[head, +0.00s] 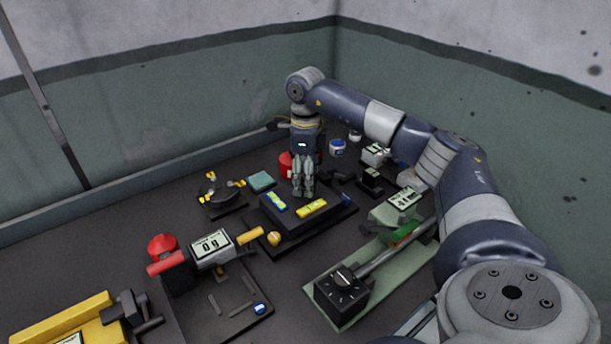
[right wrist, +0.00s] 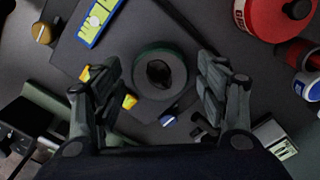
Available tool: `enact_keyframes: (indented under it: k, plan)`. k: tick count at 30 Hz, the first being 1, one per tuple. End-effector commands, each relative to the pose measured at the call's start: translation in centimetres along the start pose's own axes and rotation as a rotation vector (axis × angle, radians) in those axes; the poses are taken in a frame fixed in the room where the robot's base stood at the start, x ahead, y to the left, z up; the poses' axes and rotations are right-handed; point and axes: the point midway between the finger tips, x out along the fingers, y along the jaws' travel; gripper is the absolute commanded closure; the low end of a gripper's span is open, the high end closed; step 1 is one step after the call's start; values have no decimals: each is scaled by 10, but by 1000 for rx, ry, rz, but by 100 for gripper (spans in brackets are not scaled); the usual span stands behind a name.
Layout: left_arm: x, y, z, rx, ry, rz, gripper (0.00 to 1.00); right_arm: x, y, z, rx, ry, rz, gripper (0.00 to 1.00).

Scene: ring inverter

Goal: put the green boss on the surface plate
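My right gripper (head: 303,190) points down over the far edge of a dark slab (head: 335,222) that carries a blue and a yellow bar; I cannot tell whether this slab is the surface plate. In the right wrist view, the fingers of my right gripper (right wrist: 160,85) are spread apart. Between them shows a round, dark green-rimmed piece (right wrist: 147,85) with a dark centre, apparently the green boss. Gaps show on both sides of it. In the head view it is hidden behind the gripper. My left gripper is not in view.
A red container (head: 285,164) stands close behind the gripper, and a blue-white jar (head: 337,148) to its right. A teal block (head: 261,181) and a black round fixture (head: 219,192) lie left. A green-based machine (head: 342,291) is front right. A grey display unit (head: 212,246) stands front left.

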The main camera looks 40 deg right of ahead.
Motion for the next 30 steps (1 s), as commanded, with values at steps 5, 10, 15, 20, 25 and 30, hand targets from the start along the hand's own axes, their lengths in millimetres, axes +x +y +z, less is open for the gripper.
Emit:
enact_keyframes:
  k: [5, 10, 15, 20, 25, 30]
  plan:
    - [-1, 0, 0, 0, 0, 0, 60, -3, 0, 0, 0, -1, -1, 33]
    - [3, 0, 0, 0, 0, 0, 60, -21, -1, 1, 0, -4, -3, 33]
    - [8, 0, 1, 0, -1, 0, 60, -58, -1, 2, 1, -6, -3, 33]
    - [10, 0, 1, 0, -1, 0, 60, -93, -1, 1, 0, -5, -2, 33]
    - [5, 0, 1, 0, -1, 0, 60, -117, 0, 1, -1, -2, -1, 33]
    - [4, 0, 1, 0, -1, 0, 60, -124, 0, 0, 0, -1, 0, 33]
